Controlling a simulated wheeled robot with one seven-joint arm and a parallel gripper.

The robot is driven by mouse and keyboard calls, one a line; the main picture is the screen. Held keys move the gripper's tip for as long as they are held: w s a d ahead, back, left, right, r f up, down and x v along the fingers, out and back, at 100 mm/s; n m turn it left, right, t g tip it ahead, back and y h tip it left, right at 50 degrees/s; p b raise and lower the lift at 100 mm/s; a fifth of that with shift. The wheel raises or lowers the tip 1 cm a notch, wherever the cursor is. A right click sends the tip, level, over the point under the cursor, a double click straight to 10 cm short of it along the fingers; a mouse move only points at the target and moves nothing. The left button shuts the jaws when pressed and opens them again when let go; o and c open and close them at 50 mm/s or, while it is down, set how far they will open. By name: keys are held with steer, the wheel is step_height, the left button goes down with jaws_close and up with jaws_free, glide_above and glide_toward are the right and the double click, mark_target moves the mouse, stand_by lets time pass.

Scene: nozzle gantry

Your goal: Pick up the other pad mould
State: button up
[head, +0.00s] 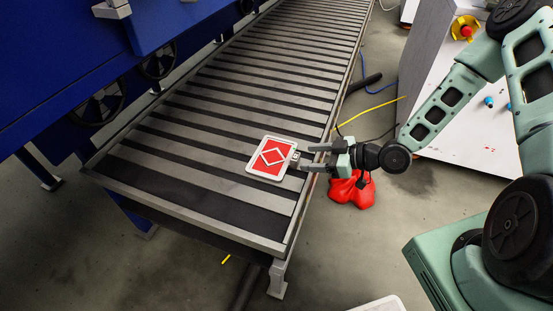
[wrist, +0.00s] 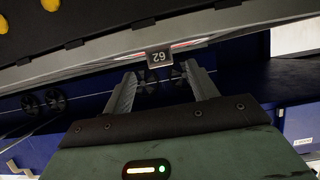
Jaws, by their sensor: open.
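A pad mould (head: 271,158), a flat white-rimmed plate with a red face and a white diamond outline, lies on the roller conveyor near its right edge. A small grey tab (head: 295,158) sticks out from its right side. My gripper (head: 308,158) is open, just right of the plate, with its fingers pointing at the tab. In the wrist view, the dark tab with a number (wrist: 159,57) sits ahead of and between the fingertips (wrist: 160,77). I see no finger closed on it. Only one pad mould is clearly visible.
The roller conveyor (head: 200,153) has a raised metal side rail. A blue machine (head: 60,60) stands along its left. A red lumpy object (head: 352,191) lies on the floor below my gripper. A white cabinet (head: 465,120) stands at right, with hoses on the floor beside it.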

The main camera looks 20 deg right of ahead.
mark_target(296, 156)
steer(key=shift+r+b+x, duration=0.2)
steer(key=shift+b+x, duration=0.15)
steer(key=shift+x, duration=2.9)
steer(key=shift+a, duration=0.1)
jaws_close()
